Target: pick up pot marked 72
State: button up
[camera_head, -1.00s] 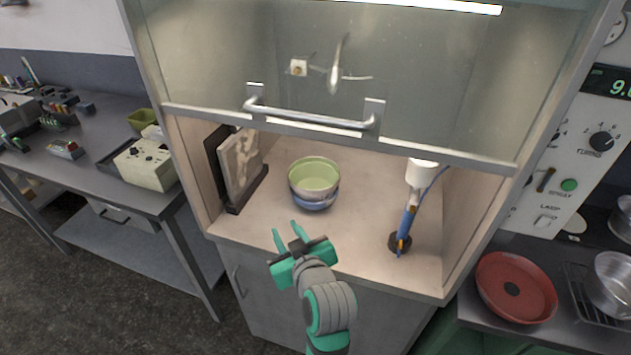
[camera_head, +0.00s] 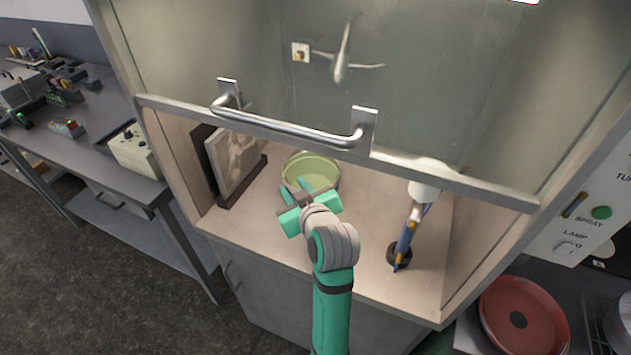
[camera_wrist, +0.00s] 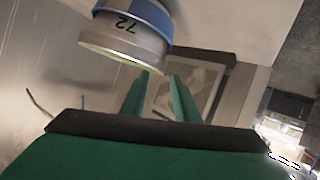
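The pot marked 72 (camera_head: 312,172) is pale with a green inside and stands in the fume cupboard under the raised glass sash. In the wrist view, which is turned upside down, its side (camera_wrist: 126,35) shows the number 72 and a greenish rim.
The sash handle (camera_head: 290,128) crosses above the pot. Framed panels (camera_head: 233,165) lean at the left wall. A blue and white stand-like tool (camera_head: 408,225) stands at the right. A red pan (camera_head: 522,315) lies outside, lower right.

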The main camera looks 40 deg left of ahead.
jog(key=shift+a+f, duration=0.3)
jog(key=shift+a, duration=0.45)
jog(key=shift+x, duration=2.6)
jog(key=shift+w+d+f, duration=0.1)
jog(key=shift+w+d, duration=0.05)
jog(key=shift+w, duration=0.05)
jog(key=shift+c, duration=0.7)
grip_shut()
